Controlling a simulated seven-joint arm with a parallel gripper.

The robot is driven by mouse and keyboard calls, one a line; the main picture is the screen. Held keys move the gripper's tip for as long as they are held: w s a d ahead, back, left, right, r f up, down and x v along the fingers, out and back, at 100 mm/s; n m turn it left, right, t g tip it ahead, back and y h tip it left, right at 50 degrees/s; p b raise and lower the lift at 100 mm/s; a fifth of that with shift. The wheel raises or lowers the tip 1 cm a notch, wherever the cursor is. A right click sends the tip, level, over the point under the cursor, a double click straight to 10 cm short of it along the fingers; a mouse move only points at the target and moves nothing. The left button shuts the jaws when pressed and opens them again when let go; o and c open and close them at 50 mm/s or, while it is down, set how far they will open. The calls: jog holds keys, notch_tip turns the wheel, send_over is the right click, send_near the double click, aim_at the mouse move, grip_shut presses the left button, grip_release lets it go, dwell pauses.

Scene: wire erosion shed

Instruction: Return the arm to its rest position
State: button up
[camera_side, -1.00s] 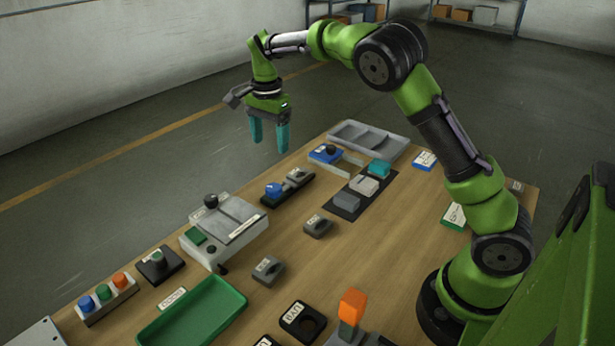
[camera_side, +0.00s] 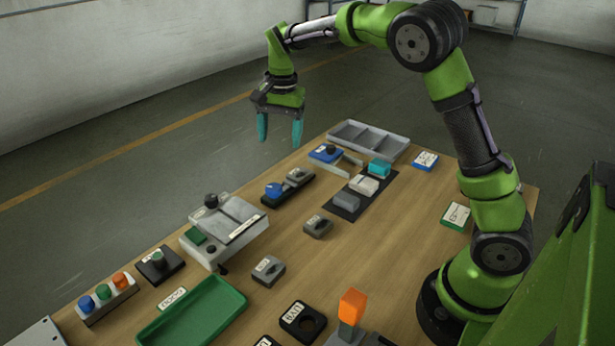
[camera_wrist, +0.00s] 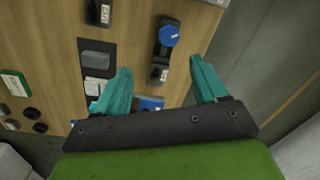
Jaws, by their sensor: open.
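My gripper (camera_side: 280,128) hangs above the far left edge of the table in the side view, its two teal fingers pointing down. The fingers are apart, with nothing between them. In the wrist view, my gripper (camera_wrist: 165,88) also shows open and empty, with the tabletop (camera_wrist: 60,35) below it. My green arm reaches over the table from its base at the right.
A grey divided tray (camera_side: 398,146) lies at the table's far edge. A black mat (camera_side: 340,211) bears grey, white and teal blocks. A blue-knobbed switch (camera_side: 274,189), a grey hinged box (camera_side: 240,256), a green tray (camera_side: 238,308) and an orange lever (camera_side: 352,306) stand nearer. The floor beyond is clear.

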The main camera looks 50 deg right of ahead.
jog(key=s+a+r+n+t, duration=0.2)
jog(key=s+n, duration=0.1)
jog(key=s, duration=0.5)
jog(key=s+a+r+n+t+y, duration=0.1)
jog(key=s+a+r+n+t, duration=0.1)
jog(key=s, duration=0.6)
jog(key=s+a+r+n+t, duration=0.2)
jog(key=s+a+n, duration=0.1)
jog(key=s, duration=0.5)
jog(key=shift+n+y, duration=0.3)
jog(key=shift+n, duration=0.3)
